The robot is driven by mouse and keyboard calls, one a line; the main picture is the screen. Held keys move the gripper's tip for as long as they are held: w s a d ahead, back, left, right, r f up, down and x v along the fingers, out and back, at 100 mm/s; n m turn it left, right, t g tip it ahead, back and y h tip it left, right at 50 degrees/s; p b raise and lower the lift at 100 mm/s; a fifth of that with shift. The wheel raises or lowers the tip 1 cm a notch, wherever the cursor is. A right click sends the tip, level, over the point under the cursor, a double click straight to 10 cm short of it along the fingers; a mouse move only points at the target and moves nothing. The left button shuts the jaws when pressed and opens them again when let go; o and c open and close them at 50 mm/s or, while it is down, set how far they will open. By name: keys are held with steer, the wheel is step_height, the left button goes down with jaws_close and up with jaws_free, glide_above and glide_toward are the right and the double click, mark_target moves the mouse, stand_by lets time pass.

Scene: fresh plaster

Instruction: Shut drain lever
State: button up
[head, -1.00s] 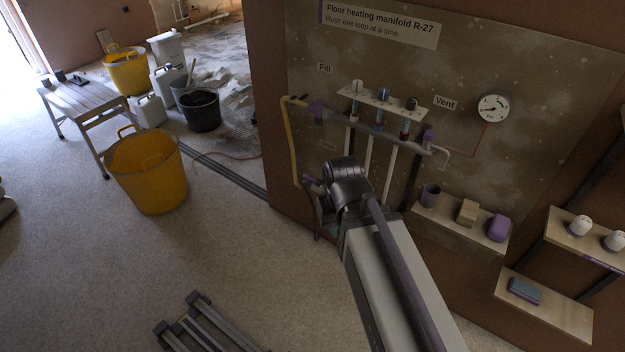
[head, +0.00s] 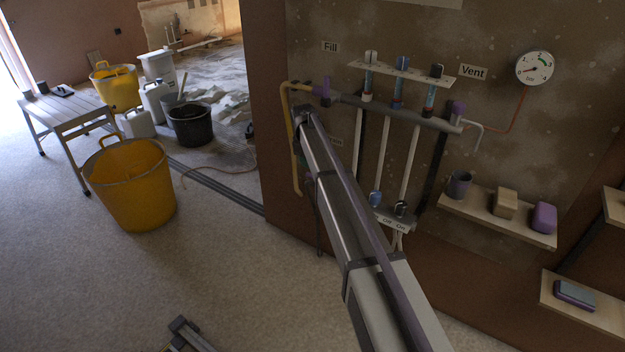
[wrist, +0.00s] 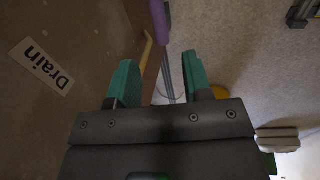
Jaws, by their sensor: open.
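A purple bar (wrist: 158,20), which looks like the drain lever, shows at the top of the wrist view beside the white Drain label (wrist: 41,67). My gripper (wrist: 160,76) is open, with its two teal fingers apart. The purple bar lies ahead of the gap between them, and I see no contact. In the head view my arm reaches to the lower left of the manifold (head: 400,112). It hides the drain lever and most of the gripper there, and partly covers the Drain label.
A yellow pipe (head: 295,130) runs down the panel's left side. A shelf (head: 470,209) with a mug and blocks is at right. A yellow bucket (head: 133,190) stands on the open floor.

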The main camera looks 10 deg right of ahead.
steer(key=f+b, duration=0.4)
steer(key=f, duration=0.1)
steer(key=w+d+f+b, duration=0.1)
steer(key=f+b, duration=0.1)
steer(key=f, duration=0.1)
steer(key=shift+w+f+b, duration=0.1)
steer(key=shift+f+b, duration=0.05)
steer(key=shift+b, duration=0.15)
steer(key=shift+c, duration=0.3)
jaws_close()
